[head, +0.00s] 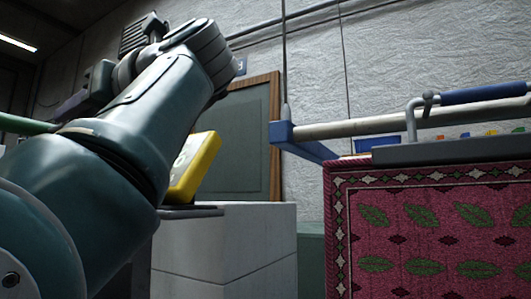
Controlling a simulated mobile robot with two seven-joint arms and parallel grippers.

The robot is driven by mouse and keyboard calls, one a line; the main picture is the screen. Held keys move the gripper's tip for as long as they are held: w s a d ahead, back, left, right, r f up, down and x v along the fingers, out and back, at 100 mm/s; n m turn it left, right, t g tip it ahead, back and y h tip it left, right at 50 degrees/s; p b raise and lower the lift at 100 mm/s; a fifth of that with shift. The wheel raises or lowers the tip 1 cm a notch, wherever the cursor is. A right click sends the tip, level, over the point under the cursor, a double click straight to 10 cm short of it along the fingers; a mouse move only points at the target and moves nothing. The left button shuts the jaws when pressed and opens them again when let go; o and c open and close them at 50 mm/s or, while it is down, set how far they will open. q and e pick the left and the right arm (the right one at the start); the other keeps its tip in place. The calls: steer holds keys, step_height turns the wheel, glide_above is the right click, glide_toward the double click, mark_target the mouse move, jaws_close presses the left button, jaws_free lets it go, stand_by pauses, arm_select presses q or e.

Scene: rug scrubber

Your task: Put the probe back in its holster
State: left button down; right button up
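A yellow device (200,165) with a pale face stands tilted on a dark slab on top of a white block. My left arm covers its left part. I cannot make out the probe or its holster; they may be hidden behind my arm or outside the view. My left arm fills the left side of the head view, rising to a bent joint at the upper middle and folding back to the left. Its fingertips do not show. My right arm and gripper are not in the picture.
A patterned red rug (430,230) hangs at the right below a grey bar (450,150). A pale rail with a blue end bracket (283,133) and a blue-sleeved handle (485,93) stand above it. The white block (230,245) stands left of the rug; a framed board (245,130) is behind.

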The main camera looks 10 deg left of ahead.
arm_select(q)
step_height(320, 180, down, 3)
steer(key=b, duration=0.2)
steer(key=shift+f+b, duration=0.15)
steer(key=shift+b, duration=0.25)
steer(key=shift+f+b, duration=1.65)
steer(key=shift+f, duration=0.7)
steer(key=shift+c, duration=2.2)
jaws_free()
